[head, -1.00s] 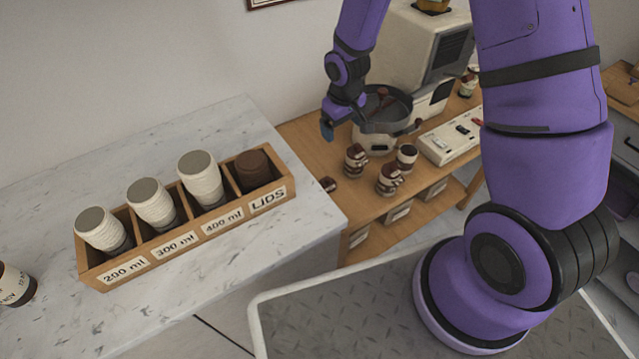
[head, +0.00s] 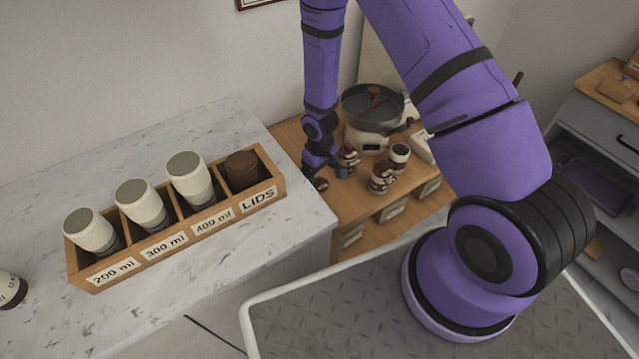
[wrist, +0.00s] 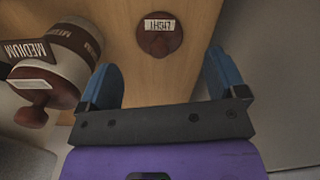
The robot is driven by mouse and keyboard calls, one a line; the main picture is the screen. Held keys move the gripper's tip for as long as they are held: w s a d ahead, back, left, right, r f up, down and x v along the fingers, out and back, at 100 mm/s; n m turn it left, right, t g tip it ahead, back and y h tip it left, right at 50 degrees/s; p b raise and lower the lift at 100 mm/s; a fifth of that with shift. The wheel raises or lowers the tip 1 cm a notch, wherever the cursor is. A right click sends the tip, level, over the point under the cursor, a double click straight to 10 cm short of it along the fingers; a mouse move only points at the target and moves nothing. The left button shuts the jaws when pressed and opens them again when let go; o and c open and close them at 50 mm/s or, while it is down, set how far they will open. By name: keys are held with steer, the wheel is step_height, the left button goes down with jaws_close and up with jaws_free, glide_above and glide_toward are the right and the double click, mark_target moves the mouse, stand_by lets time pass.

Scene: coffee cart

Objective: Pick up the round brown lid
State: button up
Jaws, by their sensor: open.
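In the head view the lid (head: 321,184) is small, near the counter's left edge, just below my gripper (head: 312,165). In the wrist view my gripper (wrist: 161,66) is open, its blue fingers wide apart with nothing between them. The lid lies beyond the fingertips, roughly centred between them and apart from both.
A canister labelled MEDIUM (wrist: 62,55) stands close to the left finger. Other canisters (head: 381,178) and a round pan-like machine (head: 372,106) stand on the counter. A wooden box (head: 150,245) holds cups and stacked brown lids (head: 242,170) on the marble top.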

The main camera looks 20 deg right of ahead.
mark_target(321, 179)
steer(key=shift+s+d+f, duration=0.1)
steer(key=shift+s+f, duration=0.05)
steer(key=shift+f, duration=2.5)
steer(key=c, duration=1)
